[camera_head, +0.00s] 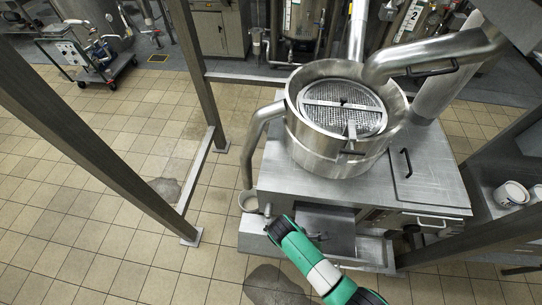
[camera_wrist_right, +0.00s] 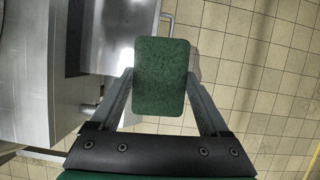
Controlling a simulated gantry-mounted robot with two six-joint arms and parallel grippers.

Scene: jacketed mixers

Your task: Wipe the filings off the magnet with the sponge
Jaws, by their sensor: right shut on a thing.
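My right gripper (camera_wrist_right: 161,80) is shut on a green sponge (camera_wrist_right: 162,68), one finger at each side of it, in the right wrist view. The sponge's broad rough face points at the camera. In the head view my green right arm comes in from the bottom and reaches the front of the steel mixer base (camera_head: 300,185); the sponge cannot be made out there. I cannot identify the magnet or any filings for certain; the sponge covers part of what lies behind it. My left gripper is in neither view.
A round steel vessel (camera_head: 312,140) with a mesh screen (camera_head: 345,95) stands on the base, with a thick curved pipe (camera_head: 430,60) above it. Steel frame posts (camera_head: 200,70) stand to the left. White tubs (camera_head: 511,193) sit on a shelf at right. Tiled floor at left is mostly open.

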